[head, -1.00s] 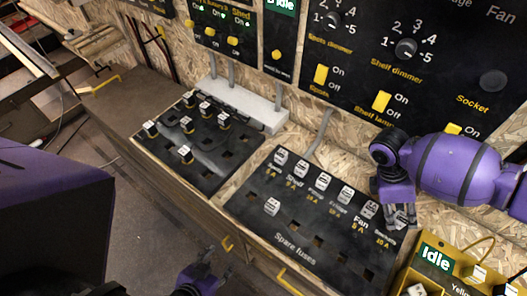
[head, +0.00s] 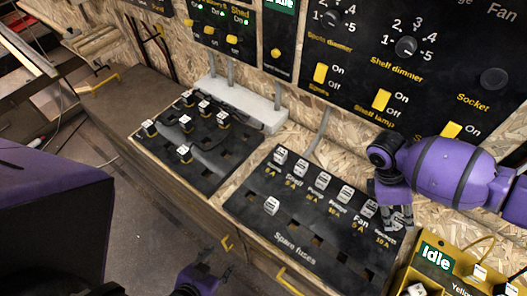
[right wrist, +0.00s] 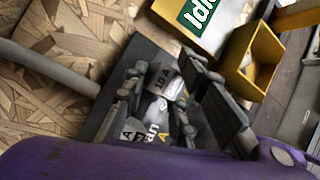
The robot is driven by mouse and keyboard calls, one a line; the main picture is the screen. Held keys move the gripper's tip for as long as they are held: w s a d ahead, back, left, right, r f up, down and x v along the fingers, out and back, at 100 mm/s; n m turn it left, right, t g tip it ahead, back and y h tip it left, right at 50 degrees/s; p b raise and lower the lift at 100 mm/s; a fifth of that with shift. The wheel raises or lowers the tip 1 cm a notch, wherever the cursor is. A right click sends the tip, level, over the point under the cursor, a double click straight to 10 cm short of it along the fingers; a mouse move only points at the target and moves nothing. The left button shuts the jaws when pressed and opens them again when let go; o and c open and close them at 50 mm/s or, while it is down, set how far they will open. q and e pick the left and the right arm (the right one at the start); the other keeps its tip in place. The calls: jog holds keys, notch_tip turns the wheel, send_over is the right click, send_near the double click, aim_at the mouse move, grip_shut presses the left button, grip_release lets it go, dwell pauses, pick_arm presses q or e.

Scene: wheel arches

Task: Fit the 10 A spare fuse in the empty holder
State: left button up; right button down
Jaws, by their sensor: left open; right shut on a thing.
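The black fuse panel (head: 300,225) lies on the bench with a back row of white-topped fuses (head: 322,180) and a front spare row. One white fuse (head: 271,205) sits at the left of the spare row, with dark empty slots beside it. My right gripper (head: 397,222) points down at the right end of the back row, near a "10 A" label. In the right wrist view it (right wrist: 158,100) is shut on a fuse marked 10 A (right wrist: 166,82). The fuse's lower end is hidden, so I cannot tell whether it is seated. My left gripper (head: 203,276) is open and empty, low before the bench.
A second black panel (head: 205,165) with several fuses lies to the left. A yellow box with an "Idle" sign (head: 437,257) stands close to the right of my right gripper. The switch wall (head: 370,60) rises behind. A yellow handle (head: 288,284) is on the bench front.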

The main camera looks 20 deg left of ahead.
jog(key=shift+f, duration=0.15)
jog(key=shift+f, duration=0.15)
jog(key=shift+f, duration=0.35)
jog(key=shift+f, duration=0.1)
dwell(0.8)
jog(key=c, duration=1.4)
grip_release()
jog(key=shift+o, duration=0.2)
jog(key=o, duration=0.5)
